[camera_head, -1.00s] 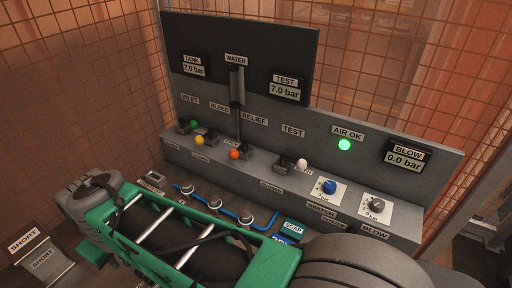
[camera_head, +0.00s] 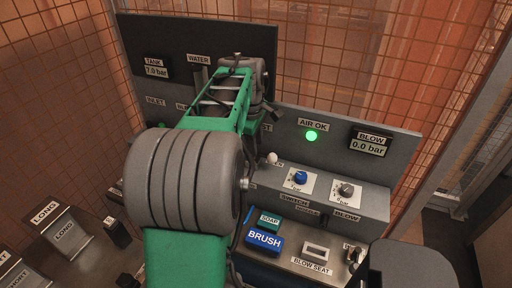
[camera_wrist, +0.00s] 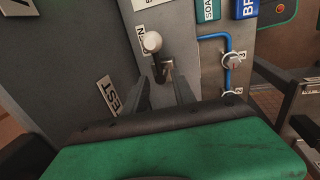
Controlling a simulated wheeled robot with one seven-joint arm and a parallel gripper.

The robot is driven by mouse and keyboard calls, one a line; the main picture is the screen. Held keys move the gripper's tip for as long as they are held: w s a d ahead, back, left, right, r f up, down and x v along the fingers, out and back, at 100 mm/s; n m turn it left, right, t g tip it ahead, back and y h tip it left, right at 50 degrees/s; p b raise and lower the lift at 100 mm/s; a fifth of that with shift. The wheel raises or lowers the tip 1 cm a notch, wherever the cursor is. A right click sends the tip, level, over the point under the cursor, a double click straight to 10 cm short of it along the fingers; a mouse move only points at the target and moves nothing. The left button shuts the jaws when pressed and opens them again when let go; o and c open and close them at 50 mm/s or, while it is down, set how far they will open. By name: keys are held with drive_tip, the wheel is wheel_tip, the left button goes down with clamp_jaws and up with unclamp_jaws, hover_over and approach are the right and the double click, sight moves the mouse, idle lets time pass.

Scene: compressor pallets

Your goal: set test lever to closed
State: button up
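The test lever's white knob (camera_head: 272,158) shows in the head view just right of my arm, at the OPEN label; the lever's base is hidden there by my arm. In the wrist view the white knob (camera_wrist: 152,42) stands on a short dark stem beside the OPEN label, with the TEST label (camera_wrist: 112,95) to the left. My gripper (camera_wrist: 165,82) is open, its two dark fingers apart and pointing toward the lever. The stem's foot appears between the fingertips; I cannot tell whether they touch it. The CLOSED label is not visible now.
The head view shows a blue knob (camera_head: 300,178) and a grey BLOW knob (camera_head: 345,190) right of the lever. Soap (camera_head: 266,220) and brush (camera_head: 264,242) blocks and a blow seat (camera_head: 316,250) lie in front. A blue pipe (camera_wrist: 228,60) runs nearby in the wrist view.

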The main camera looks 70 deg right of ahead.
sight(264, 156)
drive_tip(key=shift+d+f, duration=0.25)
drive_tip(key=shift+f, duration=1.05)
drive_tip(key=shift+c, duration=0.5)
clamp_jaws()
drive_tip(key=shift+d, duration=0.1)
